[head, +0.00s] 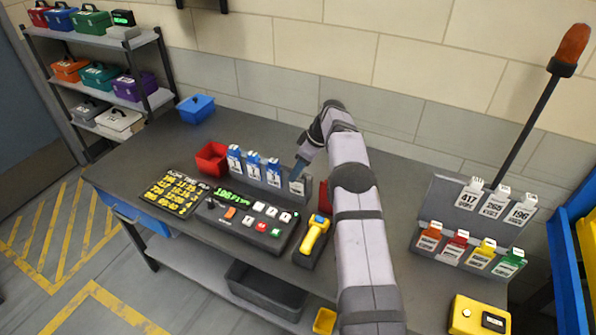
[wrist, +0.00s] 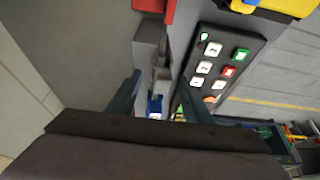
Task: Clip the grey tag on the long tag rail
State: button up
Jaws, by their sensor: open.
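A long grey tag rail (head: 262,182) stands on the bench behind the control panel. Several blue tags (head: 253,164) hang along its left and middle part. A pale grey tag (head: 297,186) sits at the rail's right end, upright against its face; how firmly it is seated is too small to tell. My gripper (head: 300,168) is just above and behind this tag, pointing down. In the wrist view my gripper (wrist: 160,77) has its fingers apart, with the grey rail end and a bit of blue (wrist: 155,104) showing between and below them. Nothing is held.
A red bin (head: 212,158) stands left of the rail. The button panel (head: 250,220) and a yellow handheld device (head: 315,236) lie in front. A tag rack (head: 450,215) with white and coloured tags stands right. A blue box (head: 196,107) is at the back.

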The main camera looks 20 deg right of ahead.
jog(key=shift+b+v, duration=1.05)
jog(key=shift+v, duration=2.1)
jog(key=shift+s+a+r, duration=0.2)
jog(key=shift+s+a, duration=0.15)
jog(key=shift+a, duration=0.05)
jog(key=s+a+f+m+g+h, duration=0.1)
jog(key=s+a+m, duration=0.2)
jog(key=s, duration=1)
jog(key=s+a+f+m+g+h, duration=0.1)
jog(key=s+a, duration=0.4)
jog(key=s, duration=0.8)
jog(key=s+a+f+m+g+h, duration=0.1)
jog(key=s+a+m, duration=0.3)
jog(key=s, duration=0.9)
jog(key=shift+a+f+m, duration=0.2)
jog(key=shift+f+m, duration=0.3)
jog(key=shift+f, duration=0.35)
